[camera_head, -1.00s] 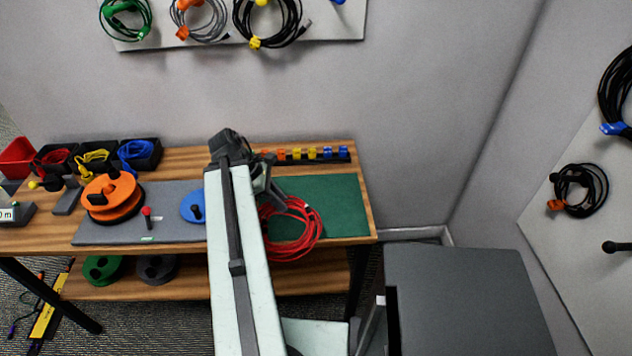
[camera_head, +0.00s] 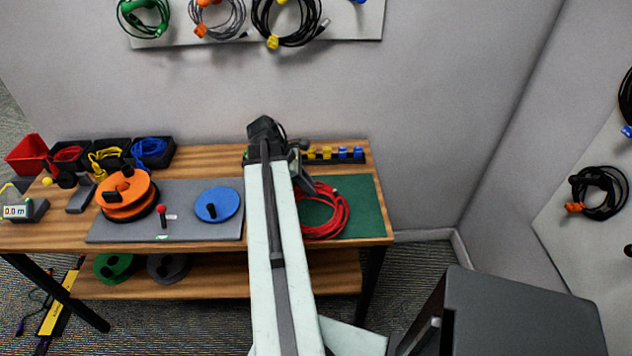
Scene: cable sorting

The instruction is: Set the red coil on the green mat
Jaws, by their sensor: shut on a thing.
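The red coil (camera_head: 343,216) is a loose ring of red cable over the green mat (camera_head: 371,207), at the right end of the wooden bench. My gripper (camera_head: 306,184) is at the coil's back left part and is shut on it. The fingertips are small and partly hidden by the arm. The coil's left part is hidden behind my arm. It overlaps the mat in this view, with its front close to the mat's front edge. I cannot tell whether it touches the mat or hangs just above it.
Left of my arm, a grey mat (camera_head: 182,230) carries a blue disc (camera_head: 217,204) and an orange reel (camera_head: 127,196). A row of coloured clips (camera_head: 335,153) stands behind the green mat. A dark grey cabinet (camera_head: 525,315) stands at the front right.

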